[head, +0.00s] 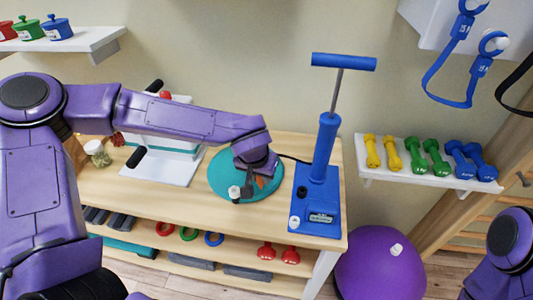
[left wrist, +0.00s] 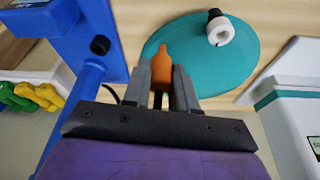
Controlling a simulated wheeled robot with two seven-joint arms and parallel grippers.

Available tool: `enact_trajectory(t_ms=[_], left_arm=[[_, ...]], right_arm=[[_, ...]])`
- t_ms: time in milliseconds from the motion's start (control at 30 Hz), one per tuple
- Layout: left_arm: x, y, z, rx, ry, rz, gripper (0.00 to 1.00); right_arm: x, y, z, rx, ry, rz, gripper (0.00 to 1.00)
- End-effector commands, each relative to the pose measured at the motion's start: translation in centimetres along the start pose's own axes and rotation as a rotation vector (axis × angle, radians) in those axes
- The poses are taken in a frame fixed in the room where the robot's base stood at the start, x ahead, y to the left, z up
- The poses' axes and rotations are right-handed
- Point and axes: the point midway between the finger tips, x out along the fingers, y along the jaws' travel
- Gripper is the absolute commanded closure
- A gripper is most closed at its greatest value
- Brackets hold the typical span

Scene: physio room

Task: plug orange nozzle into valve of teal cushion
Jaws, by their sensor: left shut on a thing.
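The teal cushion (head: 217,180) is a flat round disc lying on the wooden table; it also shows in the left wrist view (left wrist: 240,72). Its valve (head: 234,192), white with a dark part, stands up near the cushion's front edge; in the left wrist view the valve (left wrist: 220,32) is at upper right. My left gripper (head: 257,184) is over the cushion, shut on the orange nozzle (left wrist: 161,68), whose tip points away from the fingers. The nozzle (head: 260,182) is to the right of the valve and apart from it. My right gripper is out of view.
A blue pump (head: 318,190) stands right of the cushion, its handle high above; a dark hose shows behind it. A white device (head: 165,165) with black grips and a jar (head: 97,153) are to the left. Dumbbells (head: 412,155) sit on a wall shelf.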

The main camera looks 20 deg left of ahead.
Motion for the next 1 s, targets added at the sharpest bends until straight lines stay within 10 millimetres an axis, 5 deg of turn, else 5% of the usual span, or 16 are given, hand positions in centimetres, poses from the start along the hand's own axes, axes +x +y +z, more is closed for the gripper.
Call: enact_trajectory(t_ms=[167, 400, 600, 1000], left_arm=[[-1.6, -2.0, -0.3, -0.376, 0.004, -0.12, 1.0], [-4.7, -5.8, -0.3, -1.267, 0.006, -0.394, 1.0], [-6.6, -7.6, 0.1, -1.802, 0.006, -0.556, 1.0], [-4.6, -7.9, 1.0, -1.926, 0.007, -0.593, 1.0]], right_arm=[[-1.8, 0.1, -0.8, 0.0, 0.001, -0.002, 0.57], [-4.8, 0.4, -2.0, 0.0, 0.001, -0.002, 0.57], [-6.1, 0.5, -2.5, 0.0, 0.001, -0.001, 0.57], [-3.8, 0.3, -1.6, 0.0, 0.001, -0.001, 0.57]])
